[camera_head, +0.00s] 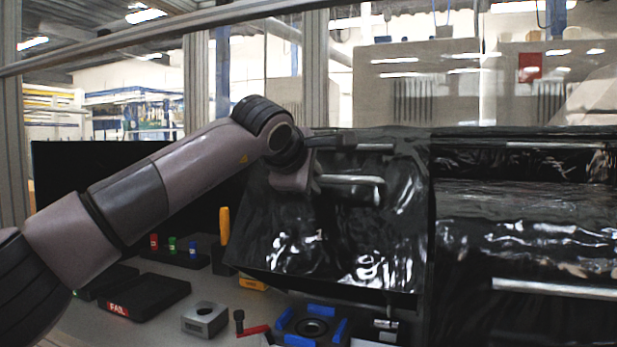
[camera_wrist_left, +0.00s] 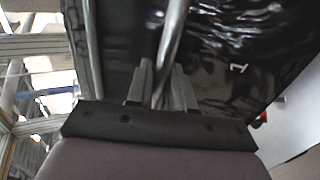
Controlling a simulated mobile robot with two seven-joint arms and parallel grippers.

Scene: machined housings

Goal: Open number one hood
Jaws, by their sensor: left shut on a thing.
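The number one hood (camera_head: 335,235) is a glossy black panel in the middle of the head view. It is tilted up, with its lower edge raised above the work surface. In the left wrist view the hood (camera_wrist_left: 225,75) shows a white "1". Its metal bar handle (camera_head: 355,181) runs across the front, and it also shows in the left wrist view (camera_wrist_left: 175,30). My left gripper (camera_head: 316,183) is at the left end of this handle. The left wrist view shows its fingers (camera_wrist_left: 162,85) shut around the bar. My right gripper is not in view.
A second black hood (camera_head: 530,215) stands right, with its handle (camera_head: 555,289) low. Under the raised hood sits a blue-cornered fixture (camera_head: 311,328). A grey metal block (camera_head: 204,319), a black FAIL tray (camera_head: 147,297) and an orange-handled tool (camera_head: 224,225) are left of it.

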